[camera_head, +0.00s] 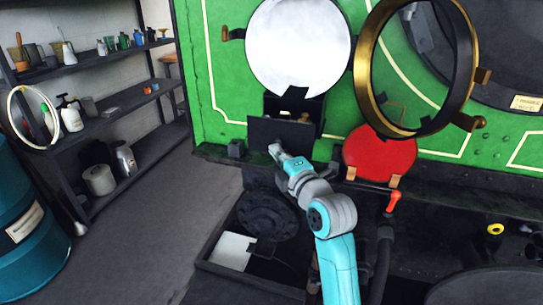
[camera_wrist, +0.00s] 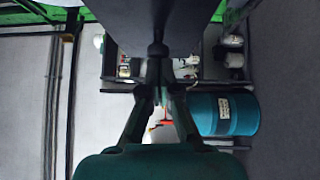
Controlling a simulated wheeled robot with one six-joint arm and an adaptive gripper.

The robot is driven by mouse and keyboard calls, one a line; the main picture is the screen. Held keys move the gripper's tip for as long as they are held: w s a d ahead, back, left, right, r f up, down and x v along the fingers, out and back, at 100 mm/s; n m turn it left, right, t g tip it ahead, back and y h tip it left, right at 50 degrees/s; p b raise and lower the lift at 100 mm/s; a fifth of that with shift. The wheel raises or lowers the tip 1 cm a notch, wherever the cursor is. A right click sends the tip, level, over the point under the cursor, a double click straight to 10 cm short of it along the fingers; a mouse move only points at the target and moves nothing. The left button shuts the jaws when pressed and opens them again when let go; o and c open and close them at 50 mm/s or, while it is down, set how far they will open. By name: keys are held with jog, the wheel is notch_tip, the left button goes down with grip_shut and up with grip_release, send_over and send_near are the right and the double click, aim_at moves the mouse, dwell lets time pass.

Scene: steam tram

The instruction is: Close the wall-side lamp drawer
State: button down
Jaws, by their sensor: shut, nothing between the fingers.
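The lamp drawer (camera_head: 265,132) is a dark box below the round white disc on the green side. It stands open, with its front panel out from the green face and small brownish things showing inside. My gripper (camera_head: 274,149) is shut and empty, low at the front of this panel. In the wrist view my gripper's fingers (camera_wrist: 158,68) come together just under a dark flat surface (camera_wrist: 157,20), which looks like the drawer front. A small dark knob-like part shows at the fingertips. I cannot tell whether they touch it.
A brass ring (camera_head: 365,65) hangs open to the right of the white disc (camera_head: 297,48). A red round plate (camera_head: 380,158) is right of the drawer.

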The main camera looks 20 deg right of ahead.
jog(key=w+d, duration=0.2)
jog(key=w, duration=0.1)
jog(key=w+d, duration=0.3)
jog(key=w, duration=0.1)
jog(key=w+d, duration=0.2)
jog(key=w, duration=0.1)
jog(key=shift+w+d, duration=0.4)
jog(key=shift+d+r, duration=0.15)
jog(key=shift+w+d, duration=0.1)
